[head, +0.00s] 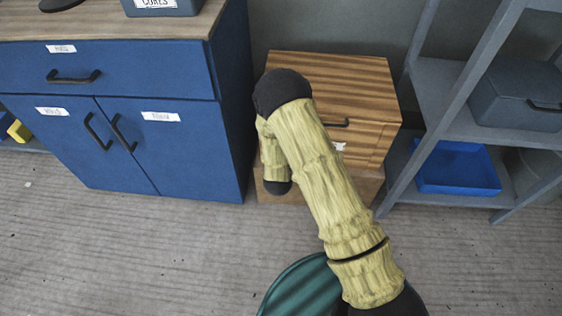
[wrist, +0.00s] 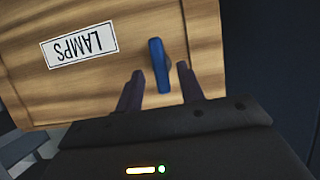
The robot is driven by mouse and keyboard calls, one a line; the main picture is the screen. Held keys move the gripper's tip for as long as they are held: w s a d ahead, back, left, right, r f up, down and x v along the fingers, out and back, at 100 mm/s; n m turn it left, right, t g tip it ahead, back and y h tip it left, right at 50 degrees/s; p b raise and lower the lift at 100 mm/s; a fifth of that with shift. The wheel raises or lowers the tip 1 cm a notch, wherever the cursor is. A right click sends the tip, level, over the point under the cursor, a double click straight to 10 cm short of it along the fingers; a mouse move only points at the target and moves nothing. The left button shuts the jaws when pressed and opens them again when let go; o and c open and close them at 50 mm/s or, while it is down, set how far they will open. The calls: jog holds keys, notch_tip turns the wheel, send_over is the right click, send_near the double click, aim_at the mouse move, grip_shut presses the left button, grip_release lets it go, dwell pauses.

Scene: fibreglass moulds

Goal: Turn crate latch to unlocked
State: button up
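In the wrist view, a light wooden crate face (wrist: 35,90) carries a white label reading LAMPS (wrist: 79,45), which appears upside down. A blue latch (wrist: 158,65) stands out from this face, its long side nearly upright in the picture and slightly tilted. My gripper (wrist: 160,71) is open. Its two dark fingers are on either side of the latch's lower end, with a visible gap on each side. In the head view, my arm hides the gripper and the latch. I cannot tell there whether the latch is locked.
In the head view, a striped wooden drawer unit (head: 370,80) with a dark handle stands behind my arm. A blue cabinet (head: 120,130) is on its left. A grey shelf rack (head: 440,90) holding a blue tray (head: 455,177) is on its right. The floor (head: 130,240) at front left is clear.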

jog(key=p+v, duration=0.2)
jog(key=v, duration=1.1)
jog(key=shift+s, duration=0.15)
jog(key=w+d+r+m+g+y, duration=0.1)
jog(key=d+r+g, duration=0.45)
jog(key=r, duration=0.25)
jog(key=s+d+r+n+g, duration=0.1)
jog(key=s+d+r+g, duration=0.4)
jog(key=s+d+r, duration=0.65)
jog(key=w+p+v, duration=0.3)
jog(key=p+v, duration=1.1)
jog(key=p, duration=0.2)
jog(key=w+r+p+v, duration=0.1)
jog(key=w+p+v, duration=0.2)
jog(key=p+v, duration=1.2)
jog(key=shift+r+h+p, duration=0.3)
jog(key=shift+r+p, duration=0.15)
jog(key=shift+r, duration=0.05)
